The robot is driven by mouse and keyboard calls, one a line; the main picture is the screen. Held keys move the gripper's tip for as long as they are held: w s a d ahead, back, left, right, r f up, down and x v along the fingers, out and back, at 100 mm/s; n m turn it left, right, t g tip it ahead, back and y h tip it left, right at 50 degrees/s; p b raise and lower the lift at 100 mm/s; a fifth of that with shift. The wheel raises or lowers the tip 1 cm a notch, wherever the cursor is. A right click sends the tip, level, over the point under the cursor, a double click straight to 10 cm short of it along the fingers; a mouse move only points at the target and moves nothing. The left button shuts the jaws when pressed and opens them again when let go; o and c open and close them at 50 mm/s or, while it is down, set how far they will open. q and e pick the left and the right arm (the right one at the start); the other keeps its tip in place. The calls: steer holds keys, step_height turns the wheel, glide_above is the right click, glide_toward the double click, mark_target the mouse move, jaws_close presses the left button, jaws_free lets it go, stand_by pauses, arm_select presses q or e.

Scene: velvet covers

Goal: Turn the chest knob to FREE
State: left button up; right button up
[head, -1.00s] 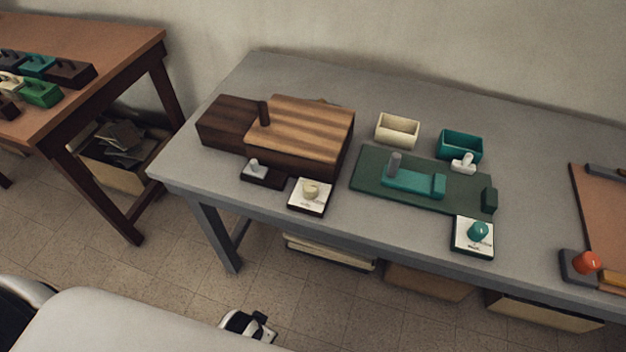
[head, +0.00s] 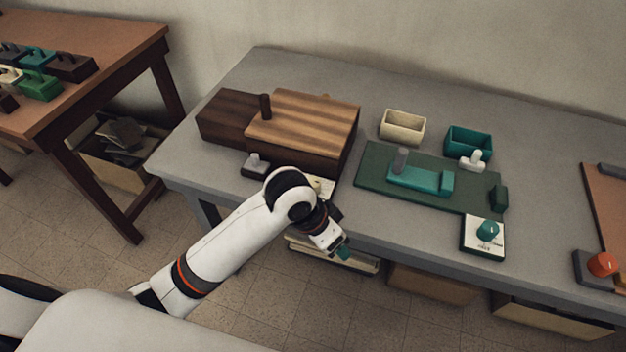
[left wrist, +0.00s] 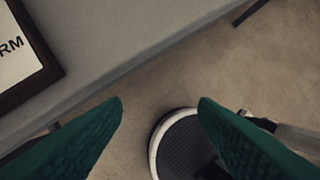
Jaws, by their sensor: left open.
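The wooden chest (head: 300,130) stands at the left of the grey table, with a striped lid. Its knob plate (head: 324,186) lies in front of it, white on a dark base. My arm covers most of the plate and the cream knob, so its setting cannot be read. My left gripper (head: 342,252) hangs just beyond the table's front edge, right of and nearer than the plate. In the left wrist view its green fingers (left wrist: 160,102) are apart and empty. A dark-framed plate (left wrist: 20,55) with the letters "RM" shows there at upper left. My right gripper is not in view.
A small dark block with a grey handle (head: 256,164) sits left of the knob plate. A green board (head: 375,178) and a teal knob (head: 488,230) on a white plate lie to the right. Cream (head: 402,126) and teal (head: 468,141) bins stand behind.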

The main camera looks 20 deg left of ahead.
mark_target(313, 181)
arm_select(q)
steer(key=shift+m+g+y, duration=0.6)
steer(key=shift+y, duration=0.3)
steer(key=w+r, duration=0.2)
steer(key=w, duration=0.1)
steer(key=w+a+r, duration=0.1)
steer(key=w+r, duration=0.2)
steer(key=shift+a, duration=0.15)
steer(key=w+a+r+n+g+y, duration=0.1)
steer(key=w+a+r+y, duration=0.1)
steer(key=w+a+r, duration=0.55)
steer(key=f, duration=0.3)
steer(key=s+f, duration=0.1)
steer(key=f, duration=0.3)
steer(key=s+d+f, duration=0.1)
steer(key=f, duration=0.2)
steer(key=shift+d+f+b, duration=0.1)
steer(key=shift+f+b, duration=0.1)
steer(key=shift+b, duration=0.2)
